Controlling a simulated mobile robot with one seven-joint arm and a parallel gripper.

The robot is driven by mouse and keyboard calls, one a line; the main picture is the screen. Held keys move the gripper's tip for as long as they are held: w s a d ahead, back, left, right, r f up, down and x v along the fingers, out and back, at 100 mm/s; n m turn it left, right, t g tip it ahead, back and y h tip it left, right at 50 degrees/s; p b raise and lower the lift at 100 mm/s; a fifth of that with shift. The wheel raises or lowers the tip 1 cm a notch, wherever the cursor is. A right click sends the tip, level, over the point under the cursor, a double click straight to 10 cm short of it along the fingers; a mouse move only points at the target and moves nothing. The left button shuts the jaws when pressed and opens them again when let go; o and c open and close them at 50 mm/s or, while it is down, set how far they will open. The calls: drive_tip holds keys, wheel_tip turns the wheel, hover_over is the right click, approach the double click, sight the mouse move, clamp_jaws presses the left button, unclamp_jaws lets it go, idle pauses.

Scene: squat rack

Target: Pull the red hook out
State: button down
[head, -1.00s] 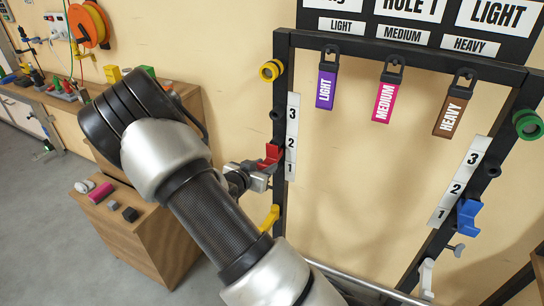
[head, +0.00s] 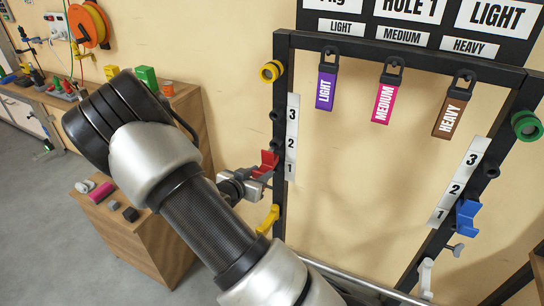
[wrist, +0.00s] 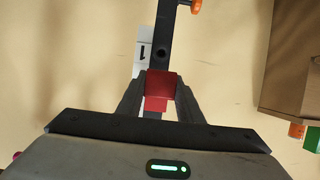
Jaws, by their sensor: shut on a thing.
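The red hook (head: 266,162) is beside the left black upright (head: 281,120) of the rack, at about the height between labels 1 and 2. My gripper (head: 262,177) comes from the left and is shut on the red hook. In the wrist view the red hook (wrist: 161,86) sits between my two dark fingers (wrist: 160,98), in front of the upright (wrist: 165,30). Whether its peg is still in the upright is hidden. The fingers cover part of the hook's lower portion.
A yellow hook (head: 268,219) is below my gripper on the same upright. A blue hook (head: 467,217) is on the right upright. Purple, pink and brown bands hang from the top bar. A wooden cabinet (head: 150,235) stands left. Space between the uprights is open.

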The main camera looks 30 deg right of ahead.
drive_tip(key=s+a+p, duration=0.1)
drive_tip(key=s+a, duration=0.4)
drive_tip(key=a, duration=0.1)
drive_tip(key=shift+a+f, duration=0.15)
drive_tip(key=shift+a, duration=0.05)
idle(0.9)
